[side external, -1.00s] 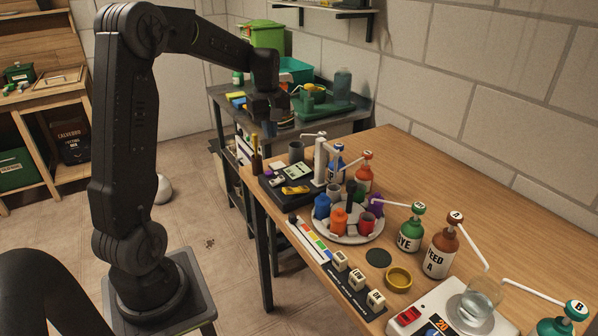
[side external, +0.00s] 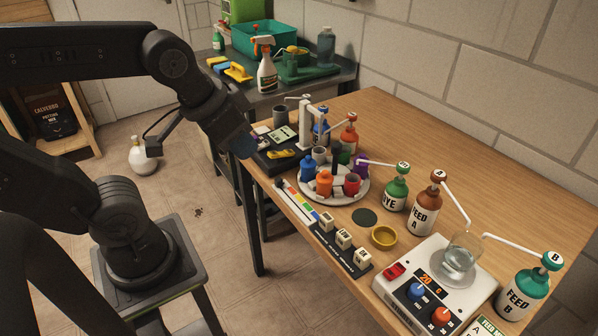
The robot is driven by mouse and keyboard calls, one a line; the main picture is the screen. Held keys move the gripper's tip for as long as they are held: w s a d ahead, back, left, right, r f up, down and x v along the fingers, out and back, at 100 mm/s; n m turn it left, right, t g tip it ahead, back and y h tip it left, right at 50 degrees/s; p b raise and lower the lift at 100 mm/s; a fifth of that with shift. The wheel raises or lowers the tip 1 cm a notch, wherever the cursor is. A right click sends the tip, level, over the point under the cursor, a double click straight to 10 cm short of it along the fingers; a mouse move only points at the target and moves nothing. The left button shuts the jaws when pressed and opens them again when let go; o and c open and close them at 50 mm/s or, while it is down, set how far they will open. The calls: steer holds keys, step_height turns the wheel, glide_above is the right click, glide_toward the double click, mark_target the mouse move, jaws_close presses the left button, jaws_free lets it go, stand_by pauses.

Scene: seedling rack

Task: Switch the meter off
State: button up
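A dark box with a pale display (side external: 282,134) stands at the table's far left end and looks like the meter. A small yellow piece (side external: 281,154) lies on its top. Its left part is partly hidden by my wrist, and I cannot make out its switch or the display's reading. My gripper (side external: 241,144) is just left of this box, near the table's edge, pointing down and to the right. Its fingers are mostly hidden behind my wrist, so its opening does not show. I cannot tell whether it touches the box.
A white post stands behind the box. A round white tray (side external: 335,197) of small coloured pots is close to its right. The table's back is clear.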

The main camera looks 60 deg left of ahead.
steer(key=o, duration=0.4)
steer(key=w+a, duration=0.2)
steer(key=w+a+g, duration=0.1)
steer(key=w+a, duration=0.1)
steer(key=w, duration=0.1)
steer(key=w+a+g, duration=0.1)
steer(key=w+a, duration=0.1)
steer(key=shift+w+a+r+y, duration=0.2)
steer(key=shift+r+y, duration=0.1)
steer(key=shift+y, duration=0.1)
steer(key=shift+o, duration=0.8)
steer(key=w+a+f+g, duration=0.1)
steer(key=w+a, duration=0.3)
steer(key=a, duration=0.2)
steer(key=shift+w+f, duration=0.15)
steer(key=g, duration=0.2)
glide_above(262, 146)
steer(key=s, duration=0.1)
step_height(262, 146, down, 8)
steer(key=shift+h, duration=0.4)
steer(key=f, duration=1.3)
steer(key=shift+s+a+f, duration=0.15)
steer(key=shift+a+f, duration=0.05)
steer(key=shift+f, duration=0.1)
